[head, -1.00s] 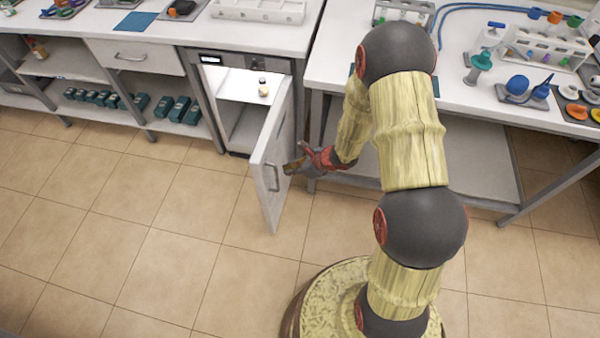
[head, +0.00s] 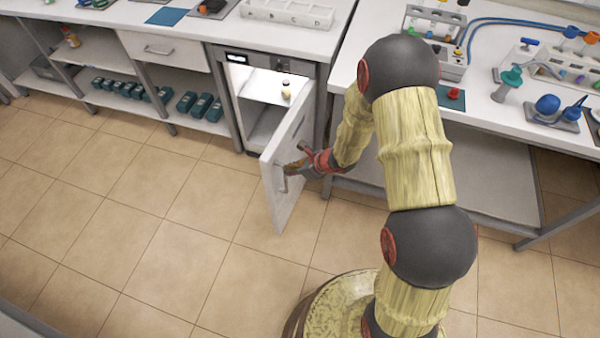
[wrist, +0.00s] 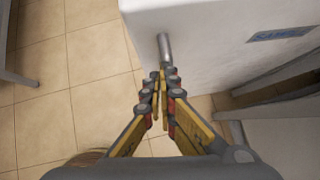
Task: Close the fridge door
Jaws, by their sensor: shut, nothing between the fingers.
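The white fridge door (head: 286,203) stands open in the head view, swung out from the fridge (head: 270,69) under the left bench. Its grey handle (head: 281,181) is on the outer face. My gripper (head: 288,168) is shut and empty at the door's free edge, overlapping the door near the handle in this view. In the wrist view the closed fingers (wrist: 160,76) point at a grey bar (wrist: 164,48), which looks like the handle, beside a white surface. I cannot tell whether they touch. A small bottle (head: 286,90) stands inside the fridge.
The left bench (head: 185,28) has shelves with several green boxes. The right bench (head: 480,125) carries tube racks and bulbs, with a leg close to my arm. The tiled floor (head: 140,230) in front of the fridge is clear.

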